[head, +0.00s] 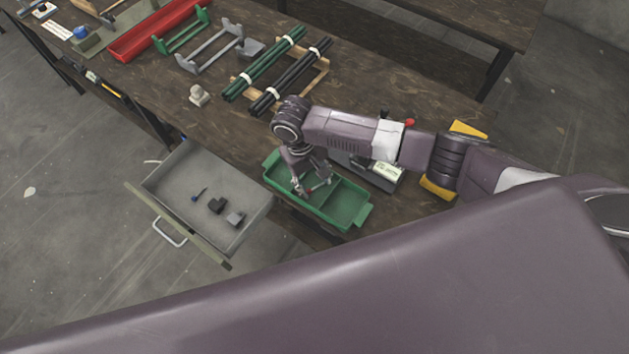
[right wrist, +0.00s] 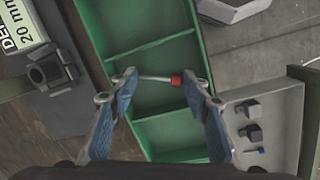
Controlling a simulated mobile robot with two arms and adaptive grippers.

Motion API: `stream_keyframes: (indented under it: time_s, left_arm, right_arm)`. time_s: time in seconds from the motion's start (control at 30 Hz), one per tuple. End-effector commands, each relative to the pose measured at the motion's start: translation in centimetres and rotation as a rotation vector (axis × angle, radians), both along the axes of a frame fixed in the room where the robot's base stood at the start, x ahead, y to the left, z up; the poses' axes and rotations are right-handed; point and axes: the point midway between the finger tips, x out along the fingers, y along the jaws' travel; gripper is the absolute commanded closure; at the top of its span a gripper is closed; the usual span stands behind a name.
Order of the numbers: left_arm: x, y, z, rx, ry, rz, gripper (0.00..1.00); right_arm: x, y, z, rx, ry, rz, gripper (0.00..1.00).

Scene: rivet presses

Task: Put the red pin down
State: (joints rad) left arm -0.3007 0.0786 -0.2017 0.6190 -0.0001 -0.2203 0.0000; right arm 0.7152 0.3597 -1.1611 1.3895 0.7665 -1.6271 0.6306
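The red pin has a red head (right wrist: 176,80) and a thin pale shaft. In the right wrist view it lies crosswise over the middle compartment of the green divided tray (right wrist: 196,35), between my right fingertips. Whether it touches the tray floor is not clear. My right gripper (right wrist: 159,75) has its blue-padded fingers spread apart, one near each end of the pin. In the head view the right gripper (head: 312,187) points down into the green tray (head: 352,204), its fingers apart. My left gripper is not in view.
An open grey drawer (head: 170,190) left of the tray holds a small blue-headed pin (head: 198,196) and dark blocks (head: 217,206). A press with a label (head: 388,171) stands right of the tray. Bundled rods (head: 265,62) and a red bin (head: 160,30) lie farther back.

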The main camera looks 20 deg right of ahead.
Motion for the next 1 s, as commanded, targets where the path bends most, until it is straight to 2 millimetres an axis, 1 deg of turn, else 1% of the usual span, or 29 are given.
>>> stream_keyframes:
  time_s: [0.3, 0.43, 0.57, 0.8, 0.9, 1.0]
  left_arm:
    - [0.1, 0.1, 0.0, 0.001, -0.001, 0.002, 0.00]
    - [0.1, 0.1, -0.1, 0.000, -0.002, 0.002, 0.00]
    - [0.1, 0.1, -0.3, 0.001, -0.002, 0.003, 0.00]
    - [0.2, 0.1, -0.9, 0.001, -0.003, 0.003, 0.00]
    - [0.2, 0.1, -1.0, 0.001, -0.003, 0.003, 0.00]
    - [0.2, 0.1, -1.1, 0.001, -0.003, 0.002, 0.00]
  right_arm:
    - [0.0, 0.0, 0.1, 0.000, 0.000, 0.000, 0.51]
    - [0.1, 0.2, 1.1, 0.002, -0.001, 0.001, 0.51]
    - [0.4, 0.5, 3.3, 0.002, -0.003, 0.002, 0.51]
    - [0.8, 1.3, 8.4, 0.003, -0.003, 0.002, 0.51]
    - [0.9, 1.6, 10.1, 0.003, -0.002, 0.000, 0.51]
    - [1.0, 1.7, 11.3, 0.002, -0.002, 0.000, 0.51]
